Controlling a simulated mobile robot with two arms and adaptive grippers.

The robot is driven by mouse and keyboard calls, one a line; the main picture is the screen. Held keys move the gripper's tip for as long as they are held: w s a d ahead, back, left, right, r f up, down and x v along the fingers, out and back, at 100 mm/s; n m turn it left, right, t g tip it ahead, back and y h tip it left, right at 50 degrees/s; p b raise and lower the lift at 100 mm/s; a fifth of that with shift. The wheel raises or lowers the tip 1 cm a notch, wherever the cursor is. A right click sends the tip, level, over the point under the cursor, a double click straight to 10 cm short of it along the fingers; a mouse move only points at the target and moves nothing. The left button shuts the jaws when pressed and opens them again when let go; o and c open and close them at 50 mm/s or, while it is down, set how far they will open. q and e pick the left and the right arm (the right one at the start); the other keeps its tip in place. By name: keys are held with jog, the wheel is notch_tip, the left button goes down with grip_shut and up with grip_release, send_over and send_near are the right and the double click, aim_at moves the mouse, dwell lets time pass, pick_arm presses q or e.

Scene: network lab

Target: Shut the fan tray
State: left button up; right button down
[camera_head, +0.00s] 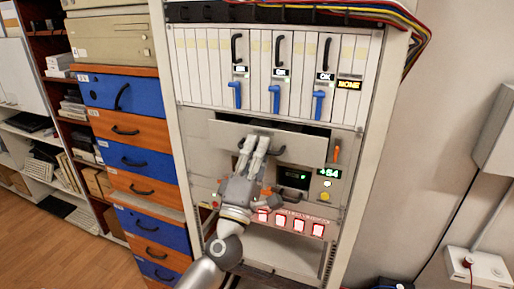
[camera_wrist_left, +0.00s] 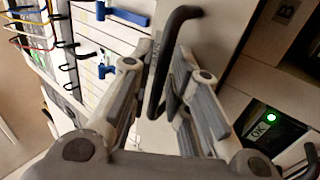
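The fan tray (camera_head: 307,146) is a grey panel in the middle of the rack. A dark gap shows along its top edge, and its front seems to stand out from the rack. My left gripper (camera_head: 257,143) is in front of the left part of the panel. In the left wrist view a black bar handle (camera_wrist_left: 183,14) on the grey panel (camera_wrist_left: 225,35) runs between the two fingers of the left gripper (camera_wrist_left: 160,75). The fingers are apart, with space beside the bar. The gripper hides part of the handle in the head view. My right gripper is not in view.
Above are white modules (camera_head: 258,65) with black handles and blue levers (camera_head: 275,98). Below right are a green "+54" display (camera_head: 329,173) and several red-lit switches (camera_head: 298,225). Blue and orange drawers (camera_head: 125,93) stand left. Coloured cables (camera_head: 385,12) hang at the top right.

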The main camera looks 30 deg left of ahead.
pick_arm(q)
grip_shut()
jog(key=shift+w+a+r, duration=0.1)
jog(key=shift+w+a, duration=0.15)
jog(key=shift+w, duration=0.75)
jog(key=shift+w+a, duration=0.25)
jog(key=shift+w, duration=0.7)
jog(key=shift+s, duration=0.1)
grip_release()
